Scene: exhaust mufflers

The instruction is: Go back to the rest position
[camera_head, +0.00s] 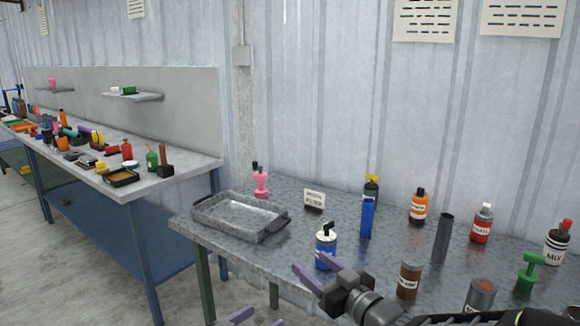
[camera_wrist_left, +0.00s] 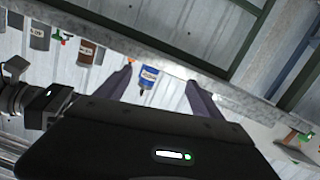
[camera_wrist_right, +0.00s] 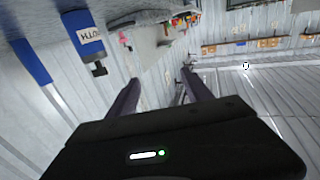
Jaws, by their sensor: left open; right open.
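My left gripper (camera_head: 256,318) shows only as purple fingertips at the bottom edge of the head view. In the left wrist view its two fingers (camera_wrist_left: 164,82) are apart, with nothing held between them. My right gripper (camera_head: 312,268) is above the front of the grey table (camera_head: 215,238), close to a blue bottle (camera_head: 326,262) with a white label. In the right wrist view its fingers (camera_wrist_right: 160,88) are apart and empty. The blue bottle stands upright on the table, apart from both grippers. Most of my left arm is out of the head view.
A grey metal tray (camera_head: 207,219) sits at the table's left end. Brown (camera_head: 409,281), orange (camera_head: 418,207) and red (camera_head: 481,224) containers, a dark tube (camera_head: 442,240) and a green object (camera_head: 528,272) stand to the right. A cluttered workbench (camera_head: 195,164) is at the left.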

